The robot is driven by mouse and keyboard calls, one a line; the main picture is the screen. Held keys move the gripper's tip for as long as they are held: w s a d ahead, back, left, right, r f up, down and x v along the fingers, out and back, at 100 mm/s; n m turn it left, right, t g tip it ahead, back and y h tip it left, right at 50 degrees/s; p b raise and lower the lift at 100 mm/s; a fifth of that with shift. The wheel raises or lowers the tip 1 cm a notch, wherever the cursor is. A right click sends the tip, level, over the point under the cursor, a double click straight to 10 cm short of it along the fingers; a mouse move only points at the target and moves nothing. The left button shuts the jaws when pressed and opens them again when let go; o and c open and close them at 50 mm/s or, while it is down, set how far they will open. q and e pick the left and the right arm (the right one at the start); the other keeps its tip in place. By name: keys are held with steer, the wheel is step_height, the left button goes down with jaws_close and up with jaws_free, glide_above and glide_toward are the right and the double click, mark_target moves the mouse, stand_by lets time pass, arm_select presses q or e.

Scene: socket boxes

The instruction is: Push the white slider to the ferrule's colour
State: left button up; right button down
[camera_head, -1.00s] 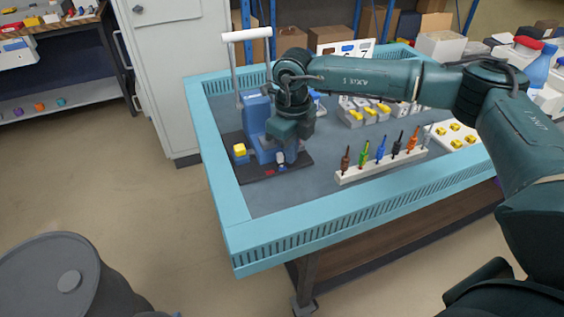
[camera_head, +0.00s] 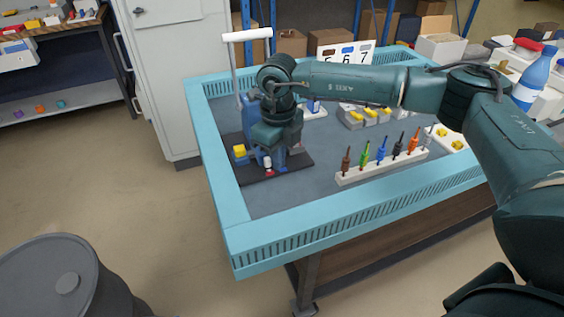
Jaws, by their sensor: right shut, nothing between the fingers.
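A blue press (camera_head: 247,110) with a tall white T-shaped handle (camera_head: 246,36) stands on a dark base plate (camera_head: 298,161) at the table's left. A yellow block (camera_head: 240,152) sits on its left side. My right gripper (camera_head: 267,162) points down in front of the press, shut and empty, its tips low over the front of the base plate. A small red and white bit (camera_head: 268,171) shows right at the tips; I cannot tell whether it is the white slider or whether the tips touch it. My wrist hides much of the press. No ferrule can be made out. My left gripper is out of view.
A white rack (camera_head: 382,169) holds several coloured tools to the right. Grey bins (camera_head: 352,121) with yellow pieces and a number card (camera_head: 345,55) stand behind. A raised turquoise rim (camera_head: 222,190) surrounds the table. The grey surface in front of the base plate is clear.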

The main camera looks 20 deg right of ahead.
steer(key=shift+s+d+f, duration=0.2)
steer(key=shift+d+f, duration=0.05)
steer(key=shift+d, duration=0.45)
step_height(320, 180, up, 7)
steer(key=p, duration=0.4)
steer(key=shift+w+r+p, duration=0.1)
steer(key=shift+r+p, duration=0.1)
steer(key=shift+p, duration=0.1)
